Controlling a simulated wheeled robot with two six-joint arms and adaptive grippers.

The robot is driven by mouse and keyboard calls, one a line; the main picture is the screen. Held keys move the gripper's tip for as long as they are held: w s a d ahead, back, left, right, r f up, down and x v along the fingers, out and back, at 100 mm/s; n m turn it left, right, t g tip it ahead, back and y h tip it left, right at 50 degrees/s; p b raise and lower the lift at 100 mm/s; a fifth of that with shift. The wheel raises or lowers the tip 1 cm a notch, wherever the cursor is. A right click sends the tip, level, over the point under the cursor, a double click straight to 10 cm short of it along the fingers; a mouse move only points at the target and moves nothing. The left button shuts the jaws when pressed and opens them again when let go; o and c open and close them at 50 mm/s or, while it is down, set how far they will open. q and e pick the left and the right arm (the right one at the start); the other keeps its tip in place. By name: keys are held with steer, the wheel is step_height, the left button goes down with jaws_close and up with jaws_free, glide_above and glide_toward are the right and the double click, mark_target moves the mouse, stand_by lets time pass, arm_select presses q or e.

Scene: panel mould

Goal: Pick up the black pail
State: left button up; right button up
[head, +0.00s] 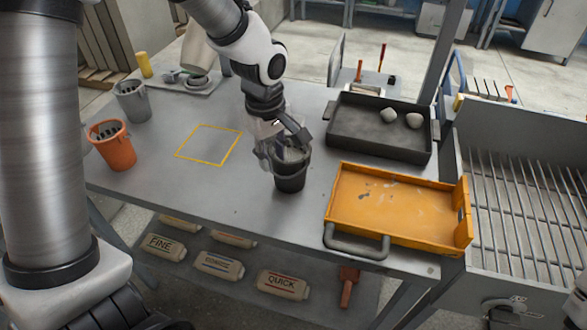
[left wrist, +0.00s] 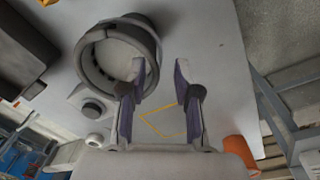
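The black pail (head: 290,180) stands upright on the grey table near its front edge, in the middle of the head view. My left gripper (head: 284,146) is right above the pail and partly hides its rim. In the left wrist view the pail (left wrist: 84,66) shows as a dark ring with an open mouth. My left gripper (left wrist: 160,72) is open there, with a clear gap between its fingers. One finger overlaps the pail's rim in that view; I cannot tell if it touches. The other finger is over bare table.
An orange pail (head: 112,150) and a grey pail (head: 132,104) stand at the left. A yellow outlined square (head: 210,145) lies empty on the table. An orange tray (head: 390,207) and a dark tray (head: 375,138) with pale stones lie close on the right.

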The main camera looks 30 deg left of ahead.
mark_target(279, 187)
arm_select(q)
steer(key=f, duration=0.2)
steer(key=w+f, duration=0.1)
steer(key=f, duration=0.4)
steer(key=shift+w+f+p, duration=0.1)
steer(key=shift+w+p, duration=0.2)
jaws_close()
